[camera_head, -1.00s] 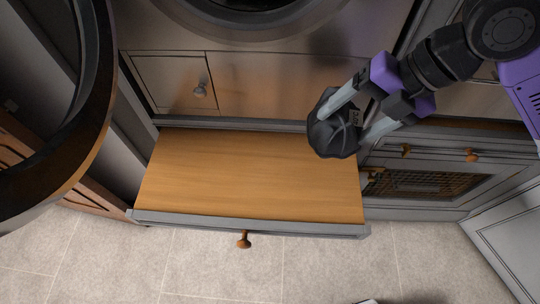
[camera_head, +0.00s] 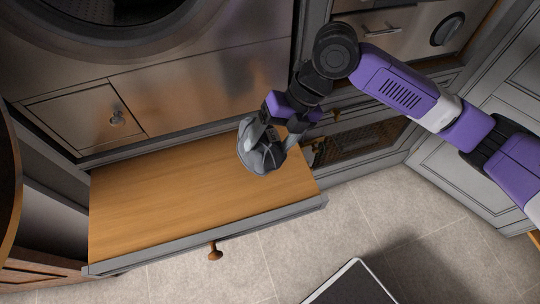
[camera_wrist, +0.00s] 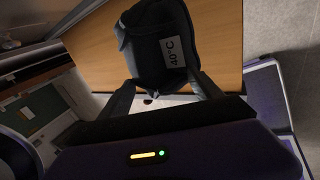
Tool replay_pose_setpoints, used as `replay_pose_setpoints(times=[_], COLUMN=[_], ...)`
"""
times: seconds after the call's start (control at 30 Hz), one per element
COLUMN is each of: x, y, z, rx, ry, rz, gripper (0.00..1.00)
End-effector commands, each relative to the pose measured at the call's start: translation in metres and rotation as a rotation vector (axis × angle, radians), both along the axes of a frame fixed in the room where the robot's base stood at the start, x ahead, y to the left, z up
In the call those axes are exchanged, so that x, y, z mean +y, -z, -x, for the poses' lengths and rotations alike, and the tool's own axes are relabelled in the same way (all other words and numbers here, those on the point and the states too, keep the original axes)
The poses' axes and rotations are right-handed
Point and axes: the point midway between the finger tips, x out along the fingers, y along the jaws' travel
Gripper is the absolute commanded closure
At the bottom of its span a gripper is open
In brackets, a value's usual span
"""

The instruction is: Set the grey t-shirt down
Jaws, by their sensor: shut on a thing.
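The grey t-shirt (camera_head: 260,156) is a dark grey, bunched bundle. My gripper (camera_head: 268,142) is shut on it, and it hangs at the right end of the open drawer (camera_head: 180,195), over the wooden surface. I cannot tell whether the bundle touches the wood. In the wrist view the t-shirt (camera_wrist: 160,62) sits between both fingers, with a white "40°C" label facing me. The wooden drawer surface (camera_wrist: 215,45) shows behind it.
The wooden surface left of the t-shirt is bare. A front-loading washer (camera_head: 150,40) stands above the drawer. A mesh-front cabinet (camera_head: 360,140) is to the right. A dark panel with a light edge (camera_head: 350,285) lies low in front.

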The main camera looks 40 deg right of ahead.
Motion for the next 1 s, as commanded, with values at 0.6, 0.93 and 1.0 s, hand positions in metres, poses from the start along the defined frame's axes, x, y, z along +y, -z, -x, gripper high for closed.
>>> replay_pose_setpoints(times=[0.6,0.93,1.0], x=[0.000,0.000,0.000], y=[0.068,0.073,0.074], z=[0.000,0.000,0.000], rx=[0.000,-0.001,-0.001], ry=[0.001,0.000,0.000], rz=[0.000,0.001,0.001], gripper=[0.96,0.96,0.22])
